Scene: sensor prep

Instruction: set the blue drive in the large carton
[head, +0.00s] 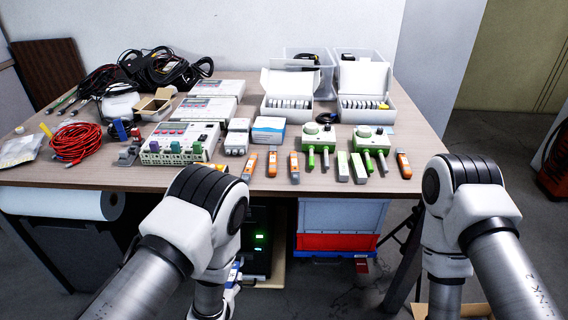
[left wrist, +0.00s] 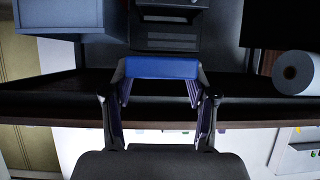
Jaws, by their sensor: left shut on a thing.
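My left gripper (left wrist: 160,85) is shut on the blue drive (left wrist: 160,68), which lies across between its fingertips. In the head view the left gripper (head: 230,278) hangs low in front of the table edge, with a bit of blue showing at it, partly hidden by my arm. A brown cardboard edge (head: 422,311) shows at the bottom right, by my right arm; it may be the large carton, mostly out of frame. A small open brown carton (head: 153,104) stands on the table. My right gripper is out of view.
The table (head: 70,178) is crowded with a red cable coil (head: 75,142), devices, orange-and-grey tools and white open boxes (head: 290,95). Below it are a dark case with green lights (head: 259,238), a blue and red crate (head: 338,243) and a paper roll (head: 60,203).

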